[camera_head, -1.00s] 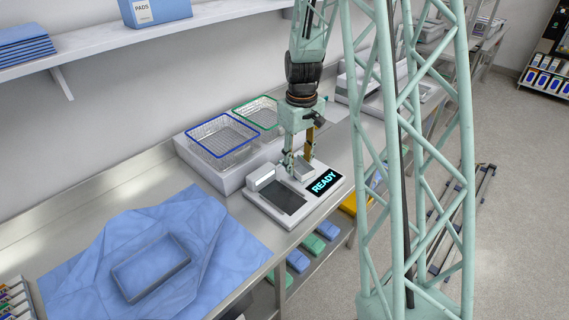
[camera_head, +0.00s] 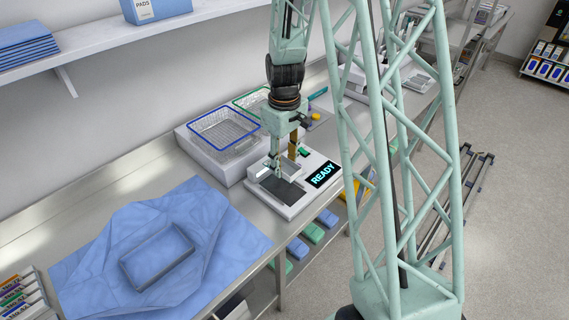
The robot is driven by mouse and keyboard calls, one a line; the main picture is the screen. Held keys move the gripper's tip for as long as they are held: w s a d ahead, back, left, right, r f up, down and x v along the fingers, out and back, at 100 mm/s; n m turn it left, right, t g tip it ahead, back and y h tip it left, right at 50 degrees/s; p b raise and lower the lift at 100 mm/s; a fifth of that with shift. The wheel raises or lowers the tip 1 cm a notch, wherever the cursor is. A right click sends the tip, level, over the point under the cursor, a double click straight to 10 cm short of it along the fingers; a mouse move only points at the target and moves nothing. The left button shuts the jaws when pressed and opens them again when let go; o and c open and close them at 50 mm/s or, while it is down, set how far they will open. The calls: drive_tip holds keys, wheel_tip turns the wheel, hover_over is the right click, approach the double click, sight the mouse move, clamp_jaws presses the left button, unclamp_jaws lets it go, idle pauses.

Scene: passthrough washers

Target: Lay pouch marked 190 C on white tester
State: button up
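The white tester (camera_head: 291,208) stands on the steel bench near its front edge, with a dark plate (camera_head: 283,190) and a lit screen reading READY (camera_head: 324,174). My gripper (camera_head: 277,172) points down, low over the back left part of the dark plate. Its fingers are small and partly merge with the tester behind them, so I cannot tell whether they are open or hold anything. I cannot make out a pouch marked 190 C; no such label is legible.
Behind the tester, a pale stand holds a blue-rimmed wire basket (camera_head: 224,133) and a green-rimmed one (camera_head: 250,98). A blue wrap with a rectangular tray (camera_head: 157,256) lies to the left. A rack of labelled packets (camera_head: 20,294) is at the lower left corner.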

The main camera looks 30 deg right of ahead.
drive_tip(key=shift+f, duration=0.15)
drive_tip(key=b, duration=0.2)
hover_over(285, 190)
drive_tip(key=shift+w+f, duration=0.15)
drive_tip(key=shift+f, duration=2.15)
drive_tip(key=shift+f+b, duration=2.4)
idle(1.9)
idle(0.3)
drive_tip(key=o, duration=0.7)
drive_tip(key=shift+o, duration=0.9)
drive_tip(key=shift+o, duration=1.2)
